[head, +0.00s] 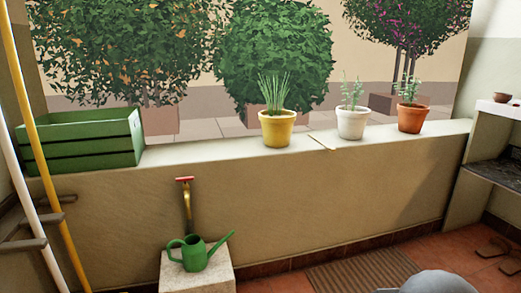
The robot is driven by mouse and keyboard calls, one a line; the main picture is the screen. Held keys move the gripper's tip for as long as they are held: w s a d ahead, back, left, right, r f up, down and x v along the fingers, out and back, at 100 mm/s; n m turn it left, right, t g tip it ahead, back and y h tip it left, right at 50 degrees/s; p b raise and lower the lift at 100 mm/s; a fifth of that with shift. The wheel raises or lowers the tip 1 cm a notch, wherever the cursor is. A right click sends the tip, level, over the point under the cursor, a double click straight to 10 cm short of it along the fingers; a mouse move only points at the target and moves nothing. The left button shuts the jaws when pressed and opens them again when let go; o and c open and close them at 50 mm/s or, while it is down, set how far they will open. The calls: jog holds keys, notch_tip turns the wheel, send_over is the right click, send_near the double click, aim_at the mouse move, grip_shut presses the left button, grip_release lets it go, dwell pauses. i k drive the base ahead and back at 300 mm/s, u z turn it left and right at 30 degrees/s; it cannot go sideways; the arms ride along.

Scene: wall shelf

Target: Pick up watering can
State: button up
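A green watering can (195,256) stands upright on a pale stone block (212,279) at the lower middle left, in front of the low wall. Its looped handle is on the left and its spout points up to the right. A tool with a red grip and a yellow shaft (187,203) rises right behind the can; its lower end is hidden. My gripper is not in view. A grey rounded part, likely of my arm, shows at the bottom right edge, well apart from the can.
A green slatted crate (82,142) and yellow (277,129), white (351,123) and terracotta (411,119) plant pots stand on the wall ledge (200,151). Yellow and white poles (43,160) lean at left. A doormat (362,272) lies on the tiled floor, with sandals (497,248) at right.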

aim_at(195, 257)
jog(key=u, duration=0.25)
jog(key=i, duration=0.55)
jog(key=u, duration=0.95)
